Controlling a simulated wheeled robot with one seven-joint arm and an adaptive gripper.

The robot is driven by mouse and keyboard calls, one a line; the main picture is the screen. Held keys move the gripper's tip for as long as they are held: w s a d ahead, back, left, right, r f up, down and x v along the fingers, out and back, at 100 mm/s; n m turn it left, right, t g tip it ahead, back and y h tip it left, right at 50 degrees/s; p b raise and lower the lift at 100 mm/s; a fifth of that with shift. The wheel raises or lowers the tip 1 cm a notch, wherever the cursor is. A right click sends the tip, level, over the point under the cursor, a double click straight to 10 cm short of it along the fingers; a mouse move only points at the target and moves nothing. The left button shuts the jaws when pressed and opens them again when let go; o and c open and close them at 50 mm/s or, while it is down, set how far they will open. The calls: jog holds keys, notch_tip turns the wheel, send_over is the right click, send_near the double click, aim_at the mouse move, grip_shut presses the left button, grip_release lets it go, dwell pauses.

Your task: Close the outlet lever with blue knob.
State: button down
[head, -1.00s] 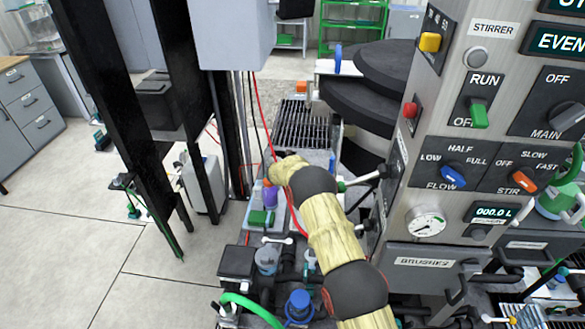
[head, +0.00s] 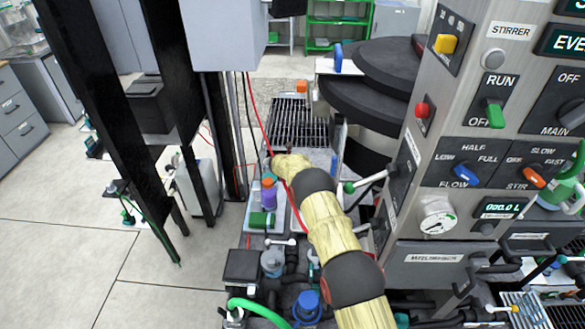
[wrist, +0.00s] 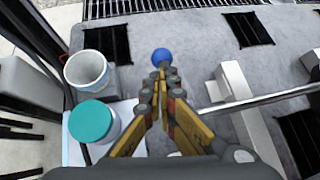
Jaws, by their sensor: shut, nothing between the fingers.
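The blue ball knob (wrist: 162,56) shows in the wrist view, straight ahead of the fingertips. The lever under it is hidden by my fingers. My gripper (wrist: 164,70) is shut and empty, with its tips together just short of the knob in the picture. I cannot tell whether they touch it. In the head view my yellow-sleeved arm reaches away over the bench, and it hides the gripper and the knob.
A white cup (wrist: 87,70) and a teal-capped container (wrist: 93,122) stand left of the gripper. A metal bar (wrist: 265,100) and a grey block (wrist: 235,83) are on the right. The control panel (head: 400,175) stands right of the arm.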

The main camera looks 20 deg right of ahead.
jog(key=shift+a+b+x, duration=0.15)
jog(key=shift+b+x, duration=0.55)
jog(key=shift+x, duration=0.2)
jog(key=shift+a+b+x, duration=0.2)
jog(key=shift+b+x, duration=0.5)
jog(key=shift+x, duration=0.25)
jog(key=shift+w+f, duration=0.1)
jog(key=shift+w, duration=0.1)
jog(key=shift+s, duration=0.1)
jog(key=v, duration=1.1)
jog(key=shift+s+a+r, duration=0.2)
jog(key=shift+s, duration=0.1)
